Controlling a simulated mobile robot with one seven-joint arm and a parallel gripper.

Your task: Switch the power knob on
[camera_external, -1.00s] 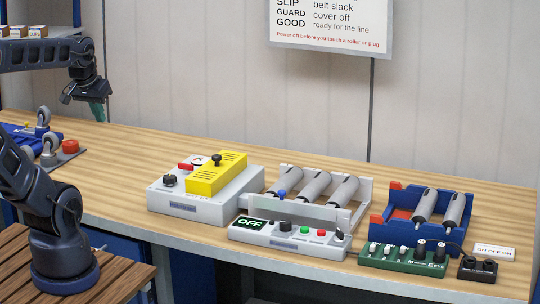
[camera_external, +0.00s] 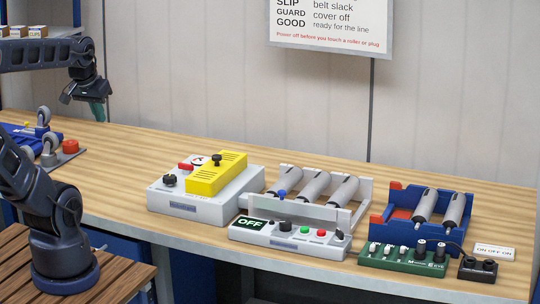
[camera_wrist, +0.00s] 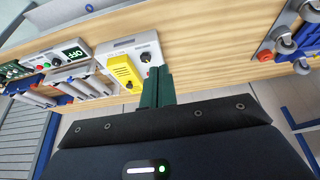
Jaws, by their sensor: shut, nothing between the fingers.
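A light grey control box (camera_external: 290,241) stands at the front of the bench, with a dark display reading OFF (camera_external: 251,224). On it are a black knob (camera_external: 285,226), a green button (camera_external: 304,230), a red button (camera_external: 321,233) and a dark switch knob (camera_external: 339,234) at the right end. Which one is the power knob I cannot read. In the wrist view the OFF display (camera_wrist: 73,52) is at upper left. My gripper (camera_external: 98,111), with green fingers, hangs at the far left, well away from the box. Its fingers (camera_wrist: 157,86) are shut and empty.
A grey box with a yellow cover (camera_external: 215,176) and black knob (camera_external: 170,180) stands left of the control box. Grey rollers (camera_external: 314,186) stand behind it. A blue roller tray (camera_external: 393,235), green switch strip (camera_external: 403,262) and black socket block (camera_external: 478,269) are at right.

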